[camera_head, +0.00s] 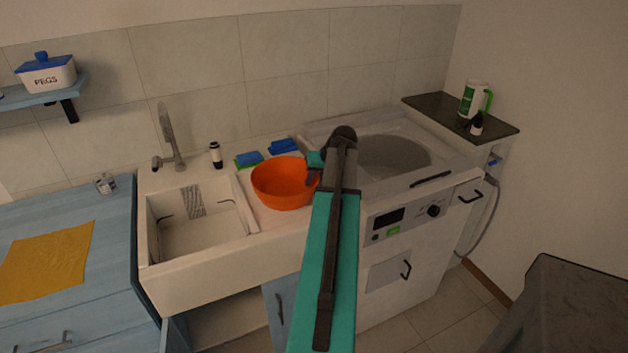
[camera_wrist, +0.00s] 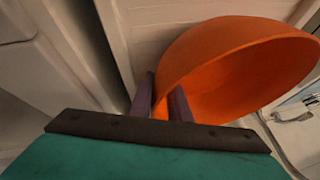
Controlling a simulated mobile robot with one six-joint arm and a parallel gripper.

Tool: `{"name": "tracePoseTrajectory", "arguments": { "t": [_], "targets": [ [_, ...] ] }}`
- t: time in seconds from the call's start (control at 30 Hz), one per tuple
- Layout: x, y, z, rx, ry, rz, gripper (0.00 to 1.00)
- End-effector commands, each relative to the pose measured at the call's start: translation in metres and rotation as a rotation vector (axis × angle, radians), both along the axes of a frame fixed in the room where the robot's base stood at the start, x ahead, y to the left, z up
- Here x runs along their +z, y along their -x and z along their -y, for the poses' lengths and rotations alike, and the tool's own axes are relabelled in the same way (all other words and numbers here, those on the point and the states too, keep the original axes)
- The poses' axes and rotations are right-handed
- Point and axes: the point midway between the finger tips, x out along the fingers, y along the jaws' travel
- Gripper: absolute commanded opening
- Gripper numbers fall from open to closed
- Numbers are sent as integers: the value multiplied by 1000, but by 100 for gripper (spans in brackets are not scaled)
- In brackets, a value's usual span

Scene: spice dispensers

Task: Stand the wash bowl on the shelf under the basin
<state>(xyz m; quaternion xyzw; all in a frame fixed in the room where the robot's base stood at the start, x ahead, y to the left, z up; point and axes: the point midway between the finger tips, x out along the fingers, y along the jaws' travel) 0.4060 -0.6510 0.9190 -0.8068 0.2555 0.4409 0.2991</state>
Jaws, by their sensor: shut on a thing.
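The orange wash bowl (camera_head: 283,187) is over the drainboard area just right of the basin in the head view. My gripper (camera_head: 316,172) is at the bowl's right side, shut on its rim. In the wrist view the bowl (camera_wrist: 235,60) fills the upper right, with its rim between the two dark fingers of my gripper (camera_wrist: 162,100). I cannot tell whether the bowl touches the surface beneath it. The white basin (camera_head: 200,225) is left of the bowl. The shelf under the basin (camera_head: 235,322) shows partly through an opening below; a blue door (camera_head: 281,305) stands right of it.
Blue and green sponges (camera_head: 248,159) and a dark-capped bottle (camera_head: 216,155) sit behind the basin, near the tap (camera_head: 170,140). A washing machine (camera_head: 400,245) stands at right. A blue cabinet with a yellow cloth (camera_head: 46,261) is at left. A dark-topped object (camera_head: 575,310) stands at front right.

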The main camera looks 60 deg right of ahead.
Motion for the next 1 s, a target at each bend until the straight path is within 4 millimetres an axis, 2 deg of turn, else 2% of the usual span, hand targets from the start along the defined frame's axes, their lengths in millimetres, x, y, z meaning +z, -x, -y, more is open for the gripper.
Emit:
{"name": "tracePoseTrajectory", "arguments": {
  "t": [0.07,0.1,0.2,0.7,1.0],
  "targets": [
    [-2,0,0,0,0,1,0],
    [-3,0,0,0,0,0,18],
    [-2,0,0,0,0,0,35],
    [3,1,-1,0,0,0,35],
    [26,15,-5,0,1,1,35]
  ]
}}
